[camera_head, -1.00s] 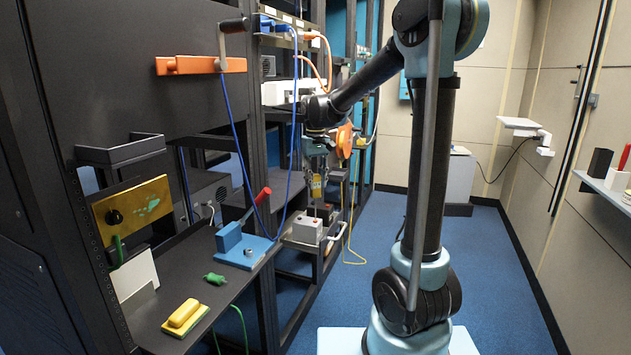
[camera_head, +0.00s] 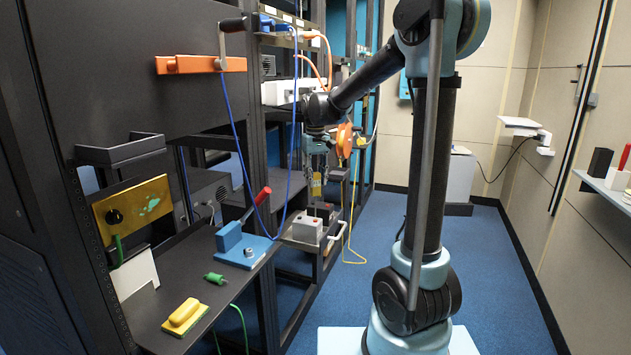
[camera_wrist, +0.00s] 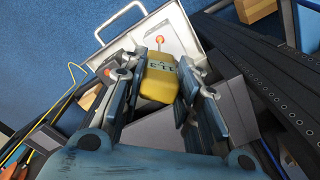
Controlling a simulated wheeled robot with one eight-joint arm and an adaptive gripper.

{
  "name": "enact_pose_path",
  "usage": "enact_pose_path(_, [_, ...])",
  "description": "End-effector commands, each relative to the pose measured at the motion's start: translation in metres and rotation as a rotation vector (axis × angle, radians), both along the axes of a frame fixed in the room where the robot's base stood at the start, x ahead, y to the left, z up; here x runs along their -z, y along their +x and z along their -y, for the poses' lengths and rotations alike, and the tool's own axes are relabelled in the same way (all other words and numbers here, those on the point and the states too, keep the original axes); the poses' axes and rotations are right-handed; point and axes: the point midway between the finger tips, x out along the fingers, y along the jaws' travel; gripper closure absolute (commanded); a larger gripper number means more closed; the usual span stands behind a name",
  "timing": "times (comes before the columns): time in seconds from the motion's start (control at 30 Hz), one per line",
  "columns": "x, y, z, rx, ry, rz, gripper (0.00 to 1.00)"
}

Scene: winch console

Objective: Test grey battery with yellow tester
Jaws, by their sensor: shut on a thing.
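The yellow tester (camera_head: 316,184) is upright between the fingers of my gripper (camera_head: 317,178), with a thin dark probe pointing down. In the wrist view the tester (camera_wrist: 160,79) sits between the two blue-grey fingers, and my gripper (camera_wrist: 162,88) is shut on it. The grey battery (camera_head: 307,230) is a light box with small red and dark spots on top, on a pull-out tray below the tester. The probe tip ends close to the battery; I cannot tell whether it touches.
The tray (camera_wrist: 118,33) has a pale rim and a wire handle (camera_head: 337,238). A blue stand with a red-handled lever (camera_head: 231,236) is left of the battery. A green plug (camera_head: 215,278) and a yellow block (camera_head: 184,313) lie on the dark shelf. Blue floor is open to the right.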

Motion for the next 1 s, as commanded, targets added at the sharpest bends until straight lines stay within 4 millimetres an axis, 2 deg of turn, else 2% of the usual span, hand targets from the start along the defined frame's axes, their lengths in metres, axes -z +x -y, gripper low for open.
enact_pose_path(1.0, [-0.063, 0.0, 0.0, 0.0, 0.0, 0.0, 0.95])
